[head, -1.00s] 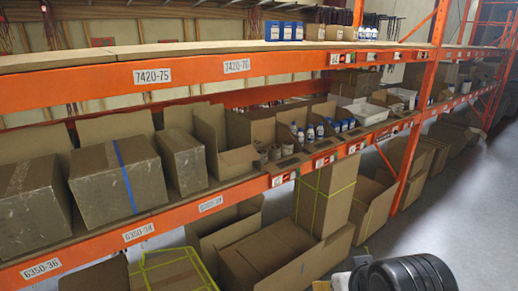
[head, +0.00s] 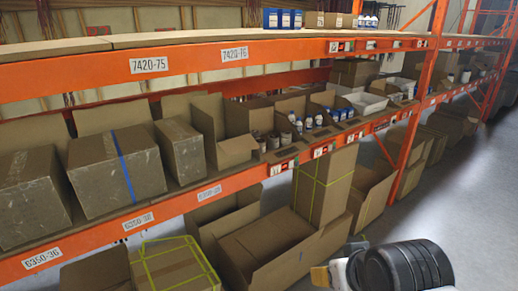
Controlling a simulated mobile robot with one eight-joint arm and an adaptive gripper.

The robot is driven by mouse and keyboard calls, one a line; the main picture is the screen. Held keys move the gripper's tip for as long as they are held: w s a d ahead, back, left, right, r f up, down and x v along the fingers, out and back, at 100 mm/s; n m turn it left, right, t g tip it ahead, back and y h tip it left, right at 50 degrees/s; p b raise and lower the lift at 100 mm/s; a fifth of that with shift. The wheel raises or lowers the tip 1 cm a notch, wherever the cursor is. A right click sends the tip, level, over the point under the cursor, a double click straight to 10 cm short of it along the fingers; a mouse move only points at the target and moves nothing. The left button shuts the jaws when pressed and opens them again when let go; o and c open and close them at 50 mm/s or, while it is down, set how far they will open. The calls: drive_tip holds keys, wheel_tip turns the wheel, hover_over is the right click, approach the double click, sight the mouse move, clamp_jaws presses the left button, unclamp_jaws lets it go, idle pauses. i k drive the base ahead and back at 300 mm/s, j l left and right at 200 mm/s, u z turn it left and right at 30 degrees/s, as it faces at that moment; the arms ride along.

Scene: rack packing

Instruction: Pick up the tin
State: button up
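Several small tins or jars stand in open cardboard bins on the middle shelf. One brownish tin (head: 273,141) stands near the bins' front, close to white bottles (head: 298,126). They are small in view, and I cannot tell which one is the task's tin. Black and white parts of my own arm show at the lower right, well in front of the shelf. My gripper's fingers cannot be made out.
An orange shelf beam (head: 200,204) runs below the bins, and another beam (head: 290,54) runs above. Large boxes (head: 116,172) fill the left. Open cartons (head: 268,248) stand below. Grey floor (head: 460,200) is clear at right.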

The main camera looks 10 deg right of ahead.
sight(261, 142)
drive_tip(key=i+l+u, duration=0.1)
drive_tip(key=i+l, duration=0.2)
drive_tip(key=i, duration=0.35)
drive_tip(key=i+l+u, duration=0.15)
drive_tip(key=i+l, duration=0.2)
drive_tip(key=i, duration=0.3)
drive_tip(key=i+l+u, duration=0.1)
drive_tip(key=i+l, duration=0.3)
drive_tip(key=i, duration=0.25)
drive_tip(key=i+l+u, duration=0.1)
drive_tip(key=i+l, duration=0.4)
drive_tip(key=i, duration=0.1)
